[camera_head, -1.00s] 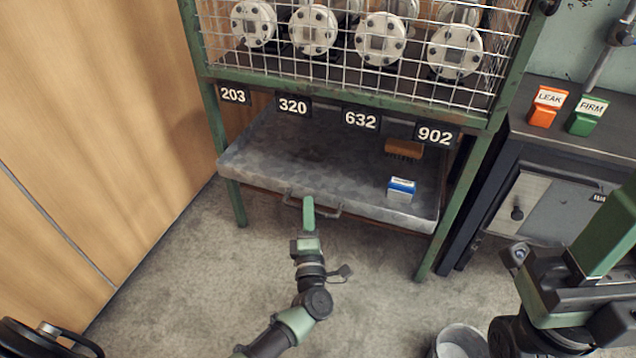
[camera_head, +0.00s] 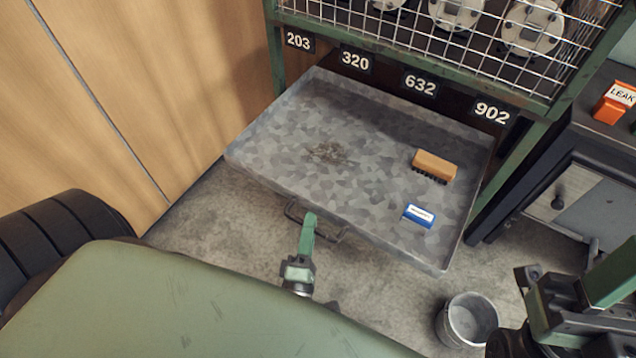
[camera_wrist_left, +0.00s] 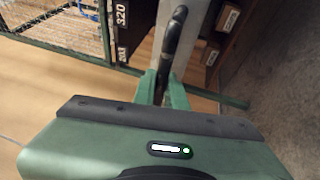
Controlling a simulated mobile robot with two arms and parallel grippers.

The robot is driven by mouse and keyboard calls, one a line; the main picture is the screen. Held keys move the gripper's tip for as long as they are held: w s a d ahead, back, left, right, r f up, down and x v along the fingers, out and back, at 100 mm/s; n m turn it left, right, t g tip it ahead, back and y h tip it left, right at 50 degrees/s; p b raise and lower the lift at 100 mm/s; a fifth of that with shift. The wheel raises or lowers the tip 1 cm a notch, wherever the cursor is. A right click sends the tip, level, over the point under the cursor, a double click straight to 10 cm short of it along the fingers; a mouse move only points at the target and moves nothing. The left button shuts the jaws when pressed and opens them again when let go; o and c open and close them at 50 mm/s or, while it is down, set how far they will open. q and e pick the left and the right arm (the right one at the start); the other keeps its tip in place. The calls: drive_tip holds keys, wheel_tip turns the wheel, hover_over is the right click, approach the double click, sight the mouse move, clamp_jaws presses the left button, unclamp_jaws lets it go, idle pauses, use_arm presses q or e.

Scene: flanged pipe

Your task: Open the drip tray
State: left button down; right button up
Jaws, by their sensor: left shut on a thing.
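The drip tray (camera_head: 290,160) is a shallow grey galvanized metal tray under the caged rack, pulled well out from it. A brown-backed brush (camera_head: 434,165) and a small blue and white box (camera_head: 419,216) lie in it, and a dark stain marks its floor. Its dark bar handle (camera_head: 338,236) is on the front edge and also shows in the left wrist view (camera_wrist_left: 174,33). My left gripper (camera_head: 309,222) is shut on the handle. My right arm is at the lower right; its fingertips cannot be made out.
The green rack (camera_head: 420,92) carries number plates 203, 320, 632 and 902. A wooden wall (camera_head: 140,80) stands at left. A grey bucket (camera_head: 467,320) stands on the floor in front right. A dark cabinet (camera_head: 560,190) with an orange LEAK block (camera_head: 614,103) is at right.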

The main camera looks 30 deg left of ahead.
use_arm(q)
drive_tip(key=shift+s, duration=0.35)
drive_tip(key=c, duration=1.5)
unclamp_jaws()
drive_tip(key=shift+o, duration=0.2)
drive_tip(key=v, duration=0.8)
drive_tip(key=shift+p, duration=0.4)
drive_tip(key=shift+w, duration=0.15)
